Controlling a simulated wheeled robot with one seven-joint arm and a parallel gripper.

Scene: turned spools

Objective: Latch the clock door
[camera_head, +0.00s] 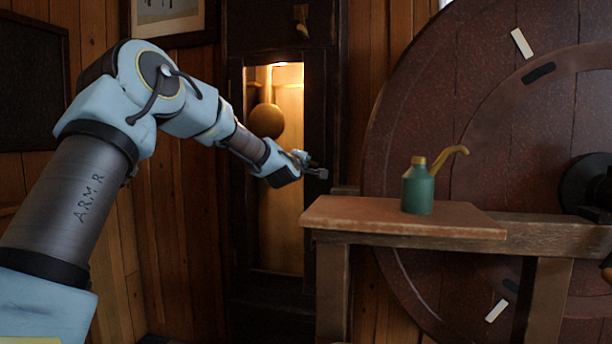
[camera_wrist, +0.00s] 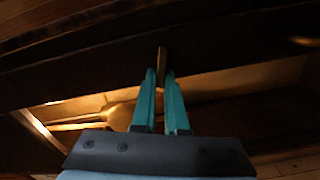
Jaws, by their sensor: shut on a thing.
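The tall dark clock's door (camera_head: 318,130) is a dark wooden frame around a lit pane. A round brass pendulum bob (camera_head: 267,121) shows behind it. I cannot tell whether the door is fully closed. My gripper (camera_head: 316,172) is at the door's right stile, about mid-height. In the wrist view my gripper (camera_wrist: 162,74) has its teal fingers shut on a small upright brass piece, the latch (camera_wrist: 162,56), against the dark frame. The fingers hide its lower part. The lit interior and pendulum show behind the fingers, in the lower half of the wrist view.
A wooden bench (camera_head: 400,216) stands right of the clock, its left end close to my gripper. A green oil can (camera_head: 418,190) with a brass spout stands on it. A large dark red wheel (camera_head: 470,100) is behind. A brass piece (camera_head: 301,14) sits higher on the clock.

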